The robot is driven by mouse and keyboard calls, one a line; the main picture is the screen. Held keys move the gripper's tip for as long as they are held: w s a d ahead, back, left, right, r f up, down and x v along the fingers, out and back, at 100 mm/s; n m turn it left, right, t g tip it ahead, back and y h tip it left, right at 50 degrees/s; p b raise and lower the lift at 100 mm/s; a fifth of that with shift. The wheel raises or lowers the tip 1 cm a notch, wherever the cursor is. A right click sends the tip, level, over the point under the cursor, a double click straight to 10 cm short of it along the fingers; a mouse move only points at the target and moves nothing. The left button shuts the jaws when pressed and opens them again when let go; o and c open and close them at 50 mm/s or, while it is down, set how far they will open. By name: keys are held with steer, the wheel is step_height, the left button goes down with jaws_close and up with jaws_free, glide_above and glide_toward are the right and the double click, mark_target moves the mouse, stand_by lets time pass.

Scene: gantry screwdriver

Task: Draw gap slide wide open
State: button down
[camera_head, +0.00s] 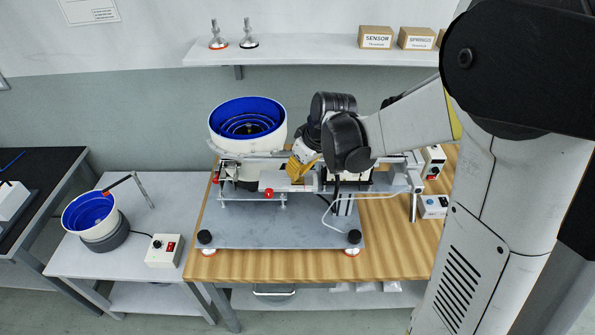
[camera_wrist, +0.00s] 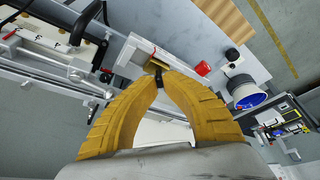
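The gap slide appears to be the pale plate (camera_wrist: 134,54) with a red line on it and a small brass-coloured tab (camera_wrist: 154,65) at its end, in the wrist view. In the head view a pale block (camera_head: 272,181) sits at the front of the feeder rig, beside my gripper (camera_head: 297,172). My gripper's yellow fingers (camera_wrist: 159,78) arch together in the wrist view, their tips close about a small dark piece at the tab. The fingertips partly hide this contact. How far the slide stands out cannot be told.
A red knob (camera_wrist: 202,69) lies just right of the fingertips; it also shows in the head view (camera_head: 269,193). A blue bowl feeder (camera_head: 248,125) stands behind. Metal rails (camera_wrist: 55,68) run left of the fingers. The grey base plate (camera_head: 275,230) is clear in front.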

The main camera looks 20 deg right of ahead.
mark_target(282, 180)
steer(key=shift+w+a, duration=0.25)
steer(key=shift+a, duration=0.5)
steer(key=shift+w+a, duration=0.25)
steer(key=shift+a, duration=0.5)
steer(key=c, duration=1.4)
jaws_free()
steer(key=shift+f, duration=0.1)
steer(key=shift+o, duration=0.2)
steer(key=v, duration=1.2)
steer(key=shift+d, duration=0.1)
